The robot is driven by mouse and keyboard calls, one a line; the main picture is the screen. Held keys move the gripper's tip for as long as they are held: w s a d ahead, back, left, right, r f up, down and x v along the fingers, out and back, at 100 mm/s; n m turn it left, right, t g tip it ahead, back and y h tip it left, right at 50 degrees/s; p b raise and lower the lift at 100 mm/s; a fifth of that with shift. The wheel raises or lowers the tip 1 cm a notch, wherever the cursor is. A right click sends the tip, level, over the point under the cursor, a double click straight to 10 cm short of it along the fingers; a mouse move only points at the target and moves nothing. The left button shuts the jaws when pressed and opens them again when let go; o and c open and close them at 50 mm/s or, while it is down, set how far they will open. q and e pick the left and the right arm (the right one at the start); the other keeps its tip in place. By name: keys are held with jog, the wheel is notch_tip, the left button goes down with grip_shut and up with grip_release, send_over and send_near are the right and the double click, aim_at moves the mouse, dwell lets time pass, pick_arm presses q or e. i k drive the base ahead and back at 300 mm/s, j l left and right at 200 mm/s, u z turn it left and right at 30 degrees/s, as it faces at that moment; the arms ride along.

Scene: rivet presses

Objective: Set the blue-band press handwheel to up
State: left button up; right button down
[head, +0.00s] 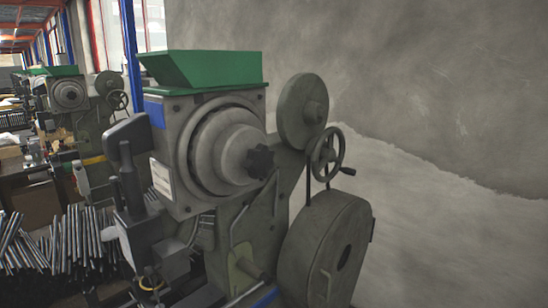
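The near press (255,225) is grey-green with a green hopper (205,70) on top. It has a blue patch (154,113) on its upper left side and a blue strip (265,298) low at the bottom edge. Its handwheel (318,157) is a small dark spoked wheel on the right side, between a round disc above and a large flywheel below. The wheel's crank knob (347,171) sticks out to the right and slightly down. Nothing touches the handwheel. Neither of my grippers is in view.
A similar press (70,95) with a yellow band (93,160) stands behind at left. Bundles of metal rods (70,240) stand at lower left. A disc (303,111) and a large flywheel (330,250) flank the handwheel. A grey wall (450,100) fills the right.

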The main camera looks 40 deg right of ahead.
aim_at(328, 154)
jog(key=k+j+z, duration=0.1)
jog(key=z, duration=1.85)
